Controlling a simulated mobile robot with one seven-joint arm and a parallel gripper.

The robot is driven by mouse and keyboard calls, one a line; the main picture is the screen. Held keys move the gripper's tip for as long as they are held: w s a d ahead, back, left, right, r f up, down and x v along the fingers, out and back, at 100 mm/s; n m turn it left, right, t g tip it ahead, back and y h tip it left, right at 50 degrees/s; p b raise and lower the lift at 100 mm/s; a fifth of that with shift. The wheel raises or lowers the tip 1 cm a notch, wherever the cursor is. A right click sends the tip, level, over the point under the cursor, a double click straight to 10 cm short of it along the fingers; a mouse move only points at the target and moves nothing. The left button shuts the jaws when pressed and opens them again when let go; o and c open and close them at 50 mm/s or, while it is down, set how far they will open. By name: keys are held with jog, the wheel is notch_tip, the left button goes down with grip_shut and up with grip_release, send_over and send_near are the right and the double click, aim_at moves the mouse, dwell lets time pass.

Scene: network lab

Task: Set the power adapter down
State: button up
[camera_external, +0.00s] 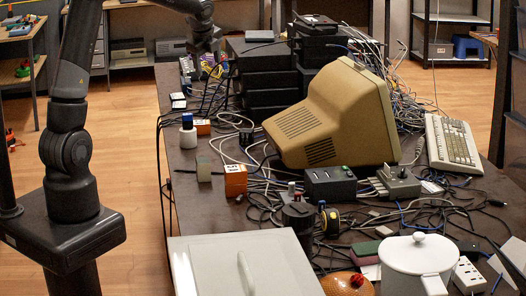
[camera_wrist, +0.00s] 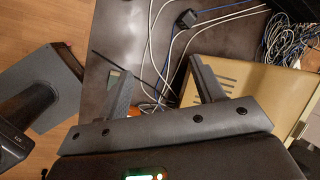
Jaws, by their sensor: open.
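My gripper (camera_external: 209,66) hangs over the far left part of the cluttered table in the external view, small and dark against the things behind it. In the wrist view its two dark fingers (camera_wrist: 155,78) stand wide apart, with nothing held between them. A small black block that looks like the power adapter (camera_wrist: 187,19) lies on the dark table beyond the fingertips, among white cables. It is apart from the fingers. In the external view I cannot pick the adapter out surely among the cables.
A beige monitor (camera_external: 335,115) stands mid-table, right of the fingers in the wrist view (camera_wrist: 245,85). Black stacked boxes (camera_external: 268,78) stand behind. Bare tabletop shows at upper left in the wrist view.

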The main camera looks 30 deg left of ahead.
jog(key=s+a+r+n, duration=0.1)
jog(key=s+r+n, duration=0.3)
jog(key=s, duration=0.6)
jog(key=s+r+n, duration=0.2)
jog(key=s+n, duration=0.5)
jog(key=s, duration=0.3)
jog(key=s+f+n+t+h, duration=0.1)
jog(key=s+f+n+h, duration=0.1)
jog(key=s+n, duration=0.6)
jog(key=shift+s+f+n, duration=0.4)
jog(key=shift+s+f, duration=0.05)
jog(key=shift+s, duration=2.7)
jog(key=shift+d, duration=0.1)
